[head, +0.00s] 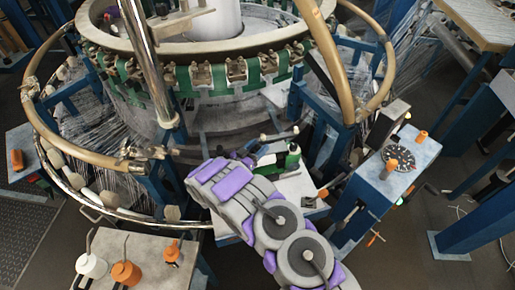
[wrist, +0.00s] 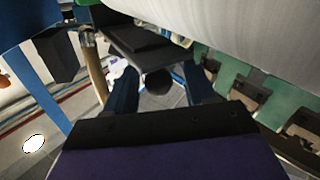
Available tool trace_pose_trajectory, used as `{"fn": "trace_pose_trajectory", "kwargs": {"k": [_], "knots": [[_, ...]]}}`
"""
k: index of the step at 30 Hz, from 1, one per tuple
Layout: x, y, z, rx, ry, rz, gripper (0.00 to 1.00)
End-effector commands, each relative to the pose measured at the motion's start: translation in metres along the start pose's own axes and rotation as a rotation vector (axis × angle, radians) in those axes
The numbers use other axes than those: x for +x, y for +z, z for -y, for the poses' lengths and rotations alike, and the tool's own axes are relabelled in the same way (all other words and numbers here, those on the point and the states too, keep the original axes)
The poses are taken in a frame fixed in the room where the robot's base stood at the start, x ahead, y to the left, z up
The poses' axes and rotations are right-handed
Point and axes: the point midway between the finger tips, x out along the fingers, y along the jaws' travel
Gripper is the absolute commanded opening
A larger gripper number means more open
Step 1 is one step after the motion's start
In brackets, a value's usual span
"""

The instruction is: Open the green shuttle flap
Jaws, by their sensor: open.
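A small green part (head: 291,158), which looks like the green shuttle, shows in the head view beside the front of my arm, above a pale table. I cannot make out its flap or whether it is open. My gripper (head: 280,136) is at the end of my grey and purple arm, just behind and left of the green part. Its jaws are open and appear empty; any contact with the green part cannot be told. In the wrist view my dark gripper body fills the bottom, and the green shuttle cannot be made out there.
The loom's brass ring (head: 60,144) curves around its left and front. A green loom band (head: 215,78) with several brown clips lies behind my gripper. A blue stand (head: 393,180) with a dial is on the right. Orange and white pots (head: 126,273) stand at lower left.

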Motion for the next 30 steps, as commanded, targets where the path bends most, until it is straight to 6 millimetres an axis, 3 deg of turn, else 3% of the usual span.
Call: {"fn": "trace_pose_trajectory", "kwargs": {"k": [10,27,30], "knots": [[0.0037,0.0001,0.0000,0.000,0.000,0.000,0.55],[0.0034,0.0003,0.0007,0.000,-0.001,0.001,0.00],[0.0033,0.0003,0.0009,0.000,-0.001,0.000,0.00]]}}
